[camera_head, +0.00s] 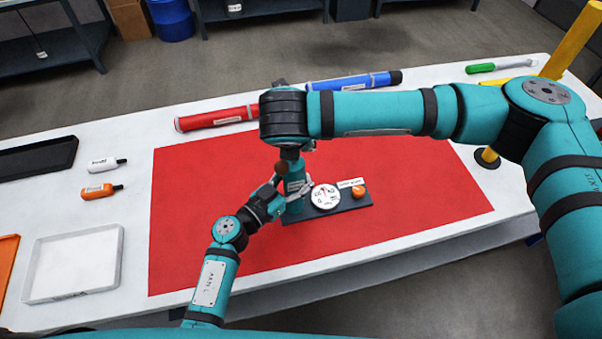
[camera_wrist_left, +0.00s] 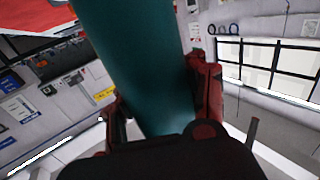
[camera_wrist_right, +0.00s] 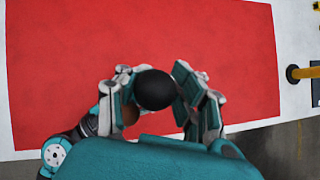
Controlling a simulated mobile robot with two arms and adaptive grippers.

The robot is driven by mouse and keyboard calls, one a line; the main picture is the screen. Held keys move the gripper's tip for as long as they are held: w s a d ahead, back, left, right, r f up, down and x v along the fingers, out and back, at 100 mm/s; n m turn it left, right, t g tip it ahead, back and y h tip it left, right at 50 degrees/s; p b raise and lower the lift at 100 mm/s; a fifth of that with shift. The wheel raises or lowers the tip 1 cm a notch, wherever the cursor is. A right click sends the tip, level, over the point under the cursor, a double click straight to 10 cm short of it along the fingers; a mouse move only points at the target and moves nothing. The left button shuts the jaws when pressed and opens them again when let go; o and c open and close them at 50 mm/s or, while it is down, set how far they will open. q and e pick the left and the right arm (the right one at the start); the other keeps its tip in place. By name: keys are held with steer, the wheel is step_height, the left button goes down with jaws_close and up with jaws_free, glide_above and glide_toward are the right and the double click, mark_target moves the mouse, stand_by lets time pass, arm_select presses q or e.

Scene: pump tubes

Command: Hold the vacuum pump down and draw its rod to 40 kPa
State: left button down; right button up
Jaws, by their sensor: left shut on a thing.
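The vacuum pump's teal cylinder (camera_head: 293,188) stands upright on a dark base (camera_head: 345,208) on the red mat. A white round gauge (camera_head: 325,196) and an orange knob (camera_head: 358,191) are on the base; the gauge reading is too small to tell. My left gripper (camera_head: 284,192) is shut on the cylinder from the left, and the cylinder (camera_wrist_left: 140,65) fills the gap between its fingers in the left wrist view. My right gripper (camera_wrist_right: 158,88) points down over the pump, its fingers open either side of a black ball knob (camera_wrist_right: 155,90). My right wrist hides the rod in the head view.
A red tube (camera_head: 215,118) and a blue tube (camera_head: 350,82) lie behind the mat. Two small bottles (camera_head: 102,190), a white tray (camera_head: 75,262) and a black tray (camera_head: 38,158) are at the left. The mat's right part is clear.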

arm_select(q)
steer(key=shift+a, duration=0.1)
arm_select(e)
steer(key=o, duration=0.8)
steer(key=shift+a, duration=0.1)
steer(key=shift+s, duration=0.1)
steer(key=shift+v, duration=3.95)
arm_select(q)
steer(key=c, duration=0.6)
jaws_free()
steer(key=v, duration=1.1)
steer(key=shift+s+a, duration=0.15)
steer(key=shift+s, duration=0.25)
